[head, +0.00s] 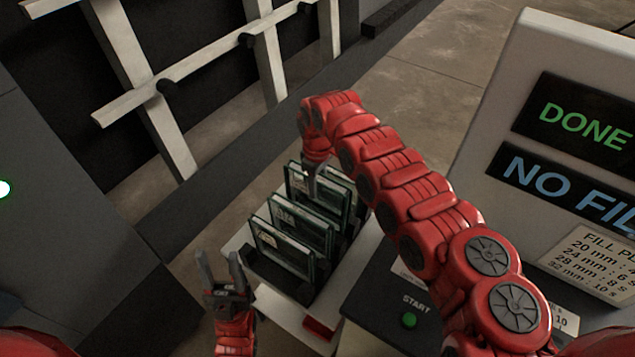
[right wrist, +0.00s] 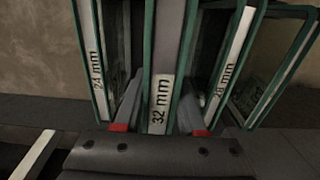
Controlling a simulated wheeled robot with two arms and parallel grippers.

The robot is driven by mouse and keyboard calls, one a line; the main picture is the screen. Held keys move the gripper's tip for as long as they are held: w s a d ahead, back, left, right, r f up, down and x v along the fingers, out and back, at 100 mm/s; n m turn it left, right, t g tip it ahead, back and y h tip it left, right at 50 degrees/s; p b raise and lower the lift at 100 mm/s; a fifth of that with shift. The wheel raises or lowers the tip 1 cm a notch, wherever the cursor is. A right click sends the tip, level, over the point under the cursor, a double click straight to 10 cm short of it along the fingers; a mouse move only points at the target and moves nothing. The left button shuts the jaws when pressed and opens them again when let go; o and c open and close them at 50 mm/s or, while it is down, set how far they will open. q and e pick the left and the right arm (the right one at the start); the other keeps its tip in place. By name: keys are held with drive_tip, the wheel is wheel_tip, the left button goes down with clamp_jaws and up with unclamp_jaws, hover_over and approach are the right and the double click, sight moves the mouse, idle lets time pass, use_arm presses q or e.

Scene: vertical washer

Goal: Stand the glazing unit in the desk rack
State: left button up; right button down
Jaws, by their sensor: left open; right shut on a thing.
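Several glass glazing units with dark green edges stand in a row in the desk rack (head: 252,262), whose slotted dark base sits on a white stand. My right gripper (head: 312,182) reaches down over the far part of the row and is shut on the unit labelled 32 mm (right wrist: 165,45). In the right wrist view the gripper's fingers (right wrist: 160,108) lie on both sides of that unit. The unit's lower end is hidden, so I cannot tell whether it is clear of its slot. My left gripper (head: 221,270) is open and empty, left of the rack.
Close neighbours are a unit that seems labelled 24 mm (right wrist: 97,60) and one labelled 28 mm (right wrist: 232,60). A machine with a DONE display (head: 575,115) and a green START button (head: 409,321) stands right. A pale rail frame (head: 190,80) stands behind.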

wheel_tip(320, 180, down, 5)
drive_tip(key=b, duration=0.3)
drive_tip(key=shift+r, duration=0.1)
drive_tip(key=shift+c, duration=2)
unclamp_jaws()
wheel_tip(320, 180, up, 16)
drive_tip(key=b, duration=0.5)
drive_tip(key=shift+r, duration=0.65)
drive_tip(key=shift+s+f, duration=0.1)
